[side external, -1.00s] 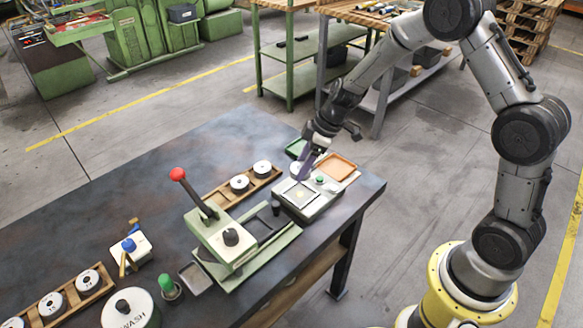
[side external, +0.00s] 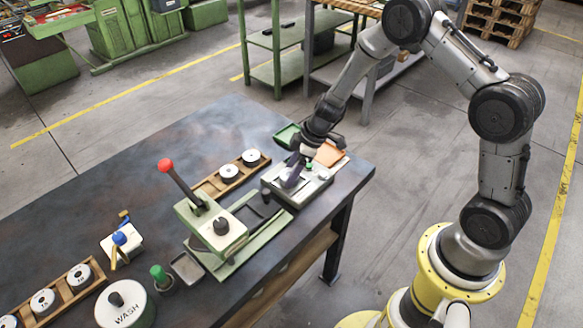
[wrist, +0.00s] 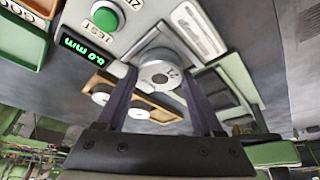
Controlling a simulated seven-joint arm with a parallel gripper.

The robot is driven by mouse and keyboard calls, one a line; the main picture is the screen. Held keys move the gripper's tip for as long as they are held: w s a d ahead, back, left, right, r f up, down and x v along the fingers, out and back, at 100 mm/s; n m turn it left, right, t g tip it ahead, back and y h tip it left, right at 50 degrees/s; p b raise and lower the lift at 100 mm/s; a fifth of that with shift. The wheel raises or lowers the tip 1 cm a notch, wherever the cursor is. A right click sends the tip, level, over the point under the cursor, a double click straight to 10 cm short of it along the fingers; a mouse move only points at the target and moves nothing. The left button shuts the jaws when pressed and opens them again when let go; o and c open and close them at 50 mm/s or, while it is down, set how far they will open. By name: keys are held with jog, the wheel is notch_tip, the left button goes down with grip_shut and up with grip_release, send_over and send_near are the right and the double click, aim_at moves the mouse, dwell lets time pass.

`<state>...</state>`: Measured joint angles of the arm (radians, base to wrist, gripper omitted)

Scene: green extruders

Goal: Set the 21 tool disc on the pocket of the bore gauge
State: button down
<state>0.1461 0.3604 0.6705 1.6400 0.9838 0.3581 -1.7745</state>
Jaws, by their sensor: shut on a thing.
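The bore gauge (side external: 316,188) is a pale box near the right end of the dark table. In the wrist view its panel shows a green TEST button (wrist: 105,16) and a display (wrist: 88,54) reading 0.0 mm. My gripper (side external: 290,184) points down over the gauge's pocket area. In the wrist view its fingers (wrist: 160,98) are shut on a silver disc (wrist: 150,73) with a central hole and a number I cannot read surely. The disc sits over or at the round pocket, which it mostly hides; I cannot tell whether it touches the bottom.
A wooden rack (side external: 210,187) with two discs (side external: 229,172) lies left of the gauge. A green press (side external: 211,226) with a red-knobbed lever stands nearer the front. A green tray (side external: 287,134) and an orange tray (side external: 329,153) are behind the gauge. The back left of the table is clear.

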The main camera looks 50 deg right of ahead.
dwell(0.3)
grip_release()
jog(key=s+r+n+t, duration=0.1)
jog(key=s+r, duration=0.1)
jog(key=r, duration=0.8)
jog(key=s+r+t, duration=0.1)
jog(key=s+r, duration=0.1)
jog(key=r, duration=0.8)
jog(key=s+a+r+t, duration=0.1)
jog(key=s+a+r, duration=0.2)
jog(key=s+r, duration=0.65)
jog(key=s+d+f+m+h, duration=0.1)
jog(key=s+m, duration=0.3)
jog(key=s, duration=0.4)
jog(key=s+d+m+h, duration=0.1)
jog(key=s+m+h, duration=0.1)
jog(key=s+m, duration=0.3)
jog(key=s, duration=0.2)
jog(key=shift+s+d+f+g, duration=0.35)
jog(key=shift+d+f+g, duration=0.05)
